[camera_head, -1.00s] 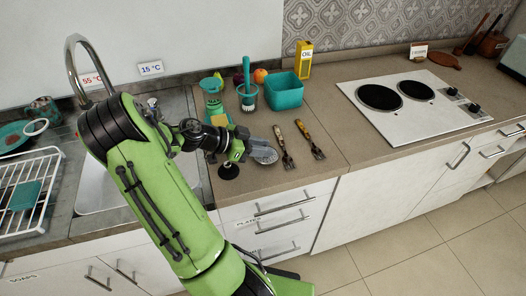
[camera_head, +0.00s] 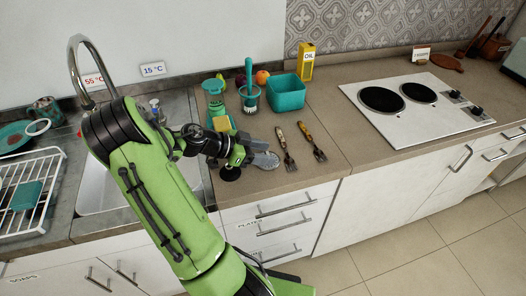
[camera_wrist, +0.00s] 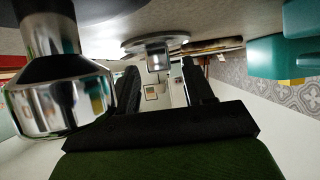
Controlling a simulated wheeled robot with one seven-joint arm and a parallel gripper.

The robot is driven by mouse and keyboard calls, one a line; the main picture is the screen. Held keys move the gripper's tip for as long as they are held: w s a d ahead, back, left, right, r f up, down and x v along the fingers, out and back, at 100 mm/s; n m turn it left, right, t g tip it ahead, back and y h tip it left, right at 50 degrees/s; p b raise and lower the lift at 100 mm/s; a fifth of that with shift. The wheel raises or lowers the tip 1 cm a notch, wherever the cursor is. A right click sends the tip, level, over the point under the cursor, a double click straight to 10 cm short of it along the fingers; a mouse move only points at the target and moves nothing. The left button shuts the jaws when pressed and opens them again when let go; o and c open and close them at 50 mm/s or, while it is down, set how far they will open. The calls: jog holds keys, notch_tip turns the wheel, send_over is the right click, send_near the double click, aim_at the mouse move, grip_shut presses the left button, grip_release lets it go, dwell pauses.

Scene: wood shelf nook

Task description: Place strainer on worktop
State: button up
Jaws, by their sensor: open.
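The strainer, which I take to be the flat silver disc (camera_head: 268,161), is on the brown worktop left of two wooden-handled utensils. In the wrist view, which shows the worktop at the top, the disc with its shiny knob (camera_wrist: 158,58) lies flat against the worktop. My gripper (camera_head: 252,156) is low over the worktop at the disc's left side. Its two dark fingers (camera_wrist: 163,85) are apart, with the knob showing between their tips; I cannot tell whether they touch it. The gripper hides part of the disc in the head view.
A black-based chrome object (camera_wrist: 62,95) stands close beside my gripper. Two utensils (camera_head: 286,152) lie to the right. A teal bin (camera_head: 287,93), a teal cup with a brush (camera_head: 249,102) and a yellow box (camera_head: 306,63) stand behind. The worktop near the hob (camera_head: 412,103) is clear.

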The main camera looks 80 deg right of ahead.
jog(key=p+v, duration=0.2)
jog(key=v, duration=0.9)
jog(key=shift+w+a+r, duration=0.15)
jog(key=shift+a, duration=0.05)
jog(key=shift+w+a, duration=0.25)
jog(key=shift+w, duration=0.05)
jog(key=w+a+r+n+t+y, duration=0.1)
jog(key=w+a+r+n+t, duration=0.25)
jog(key=a+n+t, duration=0.4)
jog(key=w+a+r+n+t+y, duration=0.15)
jog(key=w+a+n+t, duration=0.25)
jog(key=a+n, duration=0.5)
jog(key=s+a+r+n+t+y, duration=0.1)
jog(key=s+a+r+n+t, duration=0.1)
jog(key=a+n, duration=0.4)
jog(key=s+a+r+n+t+y, duration=0.2)
jog(key=s+a+n, duration=0.2)
jog(key=a+n, duration=0.3)
jog(key=a, duration=0.4)
jog(key=shift+r+t, duration=0.2)
jog(key=shift+t, duration=0.15)
jog(key=shift+a+y, duration=0.1)
jog(key=shift+y, duration=0.15)
